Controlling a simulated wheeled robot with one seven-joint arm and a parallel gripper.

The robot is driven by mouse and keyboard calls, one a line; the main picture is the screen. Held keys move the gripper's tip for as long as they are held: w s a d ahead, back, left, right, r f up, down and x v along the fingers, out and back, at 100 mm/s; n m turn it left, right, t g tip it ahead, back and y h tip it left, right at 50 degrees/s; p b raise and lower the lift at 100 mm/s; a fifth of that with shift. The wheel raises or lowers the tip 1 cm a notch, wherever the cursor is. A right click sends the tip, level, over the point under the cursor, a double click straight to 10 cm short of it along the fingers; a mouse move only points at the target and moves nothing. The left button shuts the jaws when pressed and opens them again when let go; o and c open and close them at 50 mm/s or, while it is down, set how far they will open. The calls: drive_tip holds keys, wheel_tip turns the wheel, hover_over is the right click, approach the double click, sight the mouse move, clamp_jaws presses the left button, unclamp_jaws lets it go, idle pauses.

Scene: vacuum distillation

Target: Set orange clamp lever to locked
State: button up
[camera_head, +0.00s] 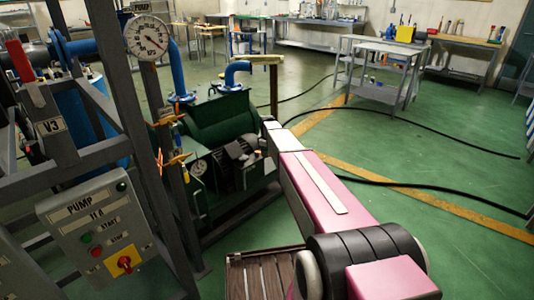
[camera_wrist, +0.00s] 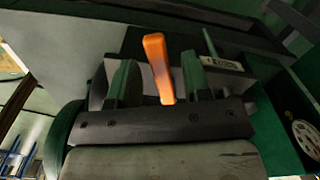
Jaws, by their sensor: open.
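The orange clamp lever (camera_wrist: 158,66) stands out in the wrist view as a flat bar, slightly tilted, its upper end leaning left. My gripper (camera_wrist: 157,78) is open, with one finger on each side of the lever. Gaps show between the lever and both fingers, so they look apart from it. The lever's lower end is hidden behind the dark gripper body. In the head view my arm reaches to the green pump unit (camera_head: 220,117), and I cannot pick out the clamp lever there for sure.
A grey frame with a pump control box (camera_head: 98,232) and its red-yellow switch (camera_head: 123,262) stands at the left. A pressure gauge (camera_head: 147,36) and small orange handles (camera_head: 176,161) are close left of the pump. Black cables cross the open green floor at right.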

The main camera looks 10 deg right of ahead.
clamp_jaws()
drive_tip(key=shift+w, duration=0.1)
drive_tip(key=w+n, duration=0.1)
drive_tip(key=n, duration=0.2)
drive_tip(key=w+n, duration=0.2)
drive_tip(key=n, duration=0.2)
drive_tip(key=w+n, duration=0.2)
drive_tip(key=n, duration=0.1)
drive_tip(key=shift+w+d+n, duration=0.25)
drive_tip(key=shift+d+n, duration=0.05)
drive_tip(key=shift+w+a+n, duration=0.2)
drive_tip(key=shift+w+n, duration=0.15)
drive_tip(key=shift+n, duration=0.45)
drive_tip(key=shift+w+a+n, duration=0.2)
drive_tip(key=shift+w+n, duration=0.15)
drive_tip(key=shift+n, duration=0.45)
